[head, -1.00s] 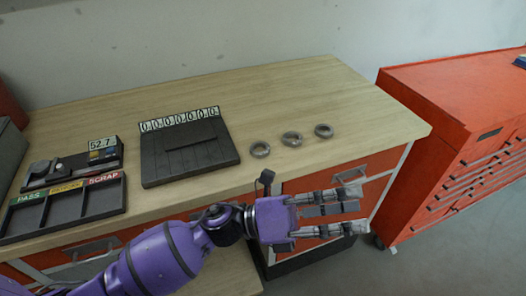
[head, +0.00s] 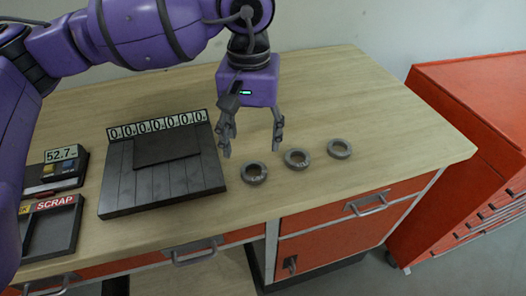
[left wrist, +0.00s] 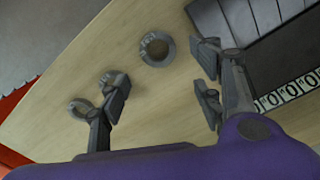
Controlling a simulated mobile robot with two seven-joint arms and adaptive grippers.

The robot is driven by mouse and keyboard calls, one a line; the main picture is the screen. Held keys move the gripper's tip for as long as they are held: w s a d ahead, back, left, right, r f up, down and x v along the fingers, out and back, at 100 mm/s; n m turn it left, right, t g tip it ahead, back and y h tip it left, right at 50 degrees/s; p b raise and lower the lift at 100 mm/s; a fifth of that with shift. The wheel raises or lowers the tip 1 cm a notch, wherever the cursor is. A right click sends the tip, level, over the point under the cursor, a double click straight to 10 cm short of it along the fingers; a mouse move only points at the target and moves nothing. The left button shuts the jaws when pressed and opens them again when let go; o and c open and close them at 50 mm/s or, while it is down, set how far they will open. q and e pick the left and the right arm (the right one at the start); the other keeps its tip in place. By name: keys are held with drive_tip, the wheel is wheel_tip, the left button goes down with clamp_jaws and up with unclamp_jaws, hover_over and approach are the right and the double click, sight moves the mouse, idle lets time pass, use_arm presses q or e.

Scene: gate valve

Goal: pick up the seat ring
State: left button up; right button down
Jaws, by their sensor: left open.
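Three grey rings lie flat in a slanting row on the wooden bench: a left ring (head: 254,173), a middle ring (head: 297,158) and a right ring (head: 339,148). I cannot tell by look which is the seat ring. My left gripper (head: 251,148) points down, open and empty, above the bench and just behind the left ring. In the left wrist view, the left ring (left wrist: 157,49) shows whole, ahead of the gap between the fingers (left wrist: 163,88). There the middle ring (left wrist: 107,80) is partly hidden by a finger, and the right ring (left wrist: 79,108) lies beside it.
A dark slatted board (head: 160,178) with a row of number tiles (head: 158,125) sits left of the rings. A gauge reading 52.7 (head: 60,155) and a sorting tray (head: 52,225) are farther left. A red cabinet (head: 470,120) stands right. The bench behind the rings is clear.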

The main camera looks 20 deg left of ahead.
sight(256, 170)
use_arm(q)
drive_tip(key=shift+s+f, duration=0.8)
drive_tip(key=shift+f, duration=0.2)
drive_tip(key=f, duration=0.3)
drive_tip(key=f+p, duration=0.1)
drive_tip(key=shift+w+d+f, duration=0.3)
drive_tip(key=shift+w+d, duration=0.05)
drive_tip(key=shift+d, duration=0.05)
drive_tip(key=shift+f, duration=0.3)
drive_tip(key=shift+c, duration=0.4)
drive_tip(key=c, duration=1.1)
drive_tip(key=shift+c, duration=0.8)
use_arm(e)
drive_tip(key=shift+g, duration=0.3)
drive_tip(key=s, duration=0.4)
drive_tip(key=shift+d+f, duration=0.1)
drive_tip(key=shift+d, duration=0.2)
use_arm(q)
drive_tip(key=shift+r, duration=0.1)
